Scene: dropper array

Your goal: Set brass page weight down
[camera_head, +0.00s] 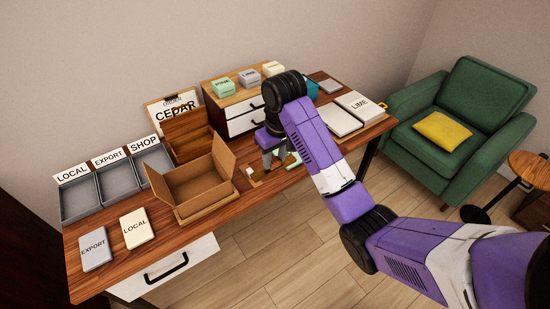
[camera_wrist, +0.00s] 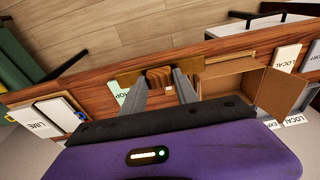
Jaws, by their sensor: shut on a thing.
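The brass page weight shows as a flat brass-coloured bar (camera_wrist: 130,77) with a brown block on it, between my fingers in the wrist view. In the head view its bar (camera_head: 258,181) shows low under my gripper (camera_head: 273,161), near the desk's front edge. My gripper, also in the wrist view (camera_wrist: 160,83), is shut on the brown block, with the bar reaching out past both fingers. I cannot tell whether the bar touches the desk. A pale green lettered piece (camera_wrist: 121,94) lies beside the fingers, partly hidden.
An open cardboard box (camera_head: 200,190) stands left of my gripper on the wooden desk (camera_head: 180,232). Grey trays (camera_head: 117,180) and two labelled cards lie further left. A drawer unit (camera_head: 243,121) stands behind. A white LIME book (camera_head: 358,106) lies right.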

